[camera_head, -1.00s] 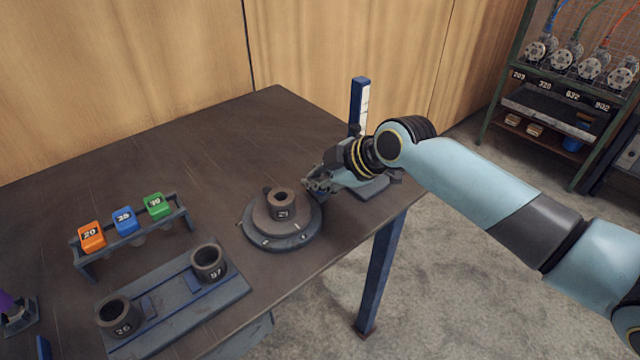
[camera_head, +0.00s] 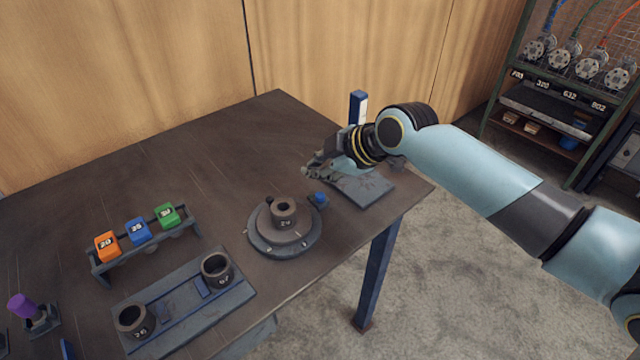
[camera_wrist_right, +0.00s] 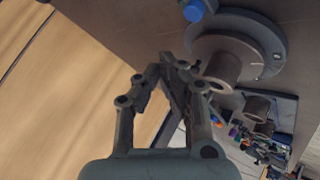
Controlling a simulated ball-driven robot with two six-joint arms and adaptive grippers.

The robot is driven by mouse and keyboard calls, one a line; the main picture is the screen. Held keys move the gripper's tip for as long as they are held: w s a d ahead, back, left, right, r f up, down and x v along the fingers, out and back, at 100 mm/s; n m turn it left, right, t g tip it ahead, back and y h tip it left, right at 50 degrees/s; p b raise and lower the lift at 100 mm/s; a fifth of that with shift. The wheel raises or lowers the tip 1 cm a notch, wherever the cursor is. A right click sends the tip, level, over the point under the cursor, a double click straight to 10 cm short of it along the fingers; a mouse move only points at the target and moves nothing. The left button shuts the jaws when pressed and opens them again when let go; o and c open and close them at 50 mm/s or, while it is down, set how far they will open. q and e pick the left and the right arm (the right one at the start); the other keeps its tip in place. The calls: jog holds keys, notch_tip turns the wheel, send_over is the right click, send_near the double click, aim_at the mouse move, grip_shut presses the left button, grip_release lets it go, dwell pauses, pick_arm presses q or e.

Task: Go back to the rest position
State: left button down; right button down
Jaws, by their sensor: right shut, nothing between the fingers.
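My right gripper (camera_head: 308,171) is above the table, behind and right of the flanged pipe. Its fingers meet at the tips in the right wrist view (camera_wrist_right: 168,62), with nothing between them. The round flange (camera_head: 255,236) carries an upright dark collar (camera_head: 284,211). A small blue knob-like part (camera_head: 318,199) sits at the flange's right edge, apart from the gripper; it also shows in the right wrist view (camera_wrist_right: 194,10). My left gripper is not in view.
A flat grey plate (camera_head: 372,188) and blue post (camera_head: 357,106) stand by my right gripper. A rack (camera_head: 150,249) holds orange, blue and green blocks. A tray (camera_head: 190,310) holds two collars. A purple-topped part (camera_head: 20,306) stands far left. The table's back is clear.

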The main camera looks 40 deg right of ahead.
jog(key=shift+r, duration=0.6)
jog(key=shift+f, duration=0.1)
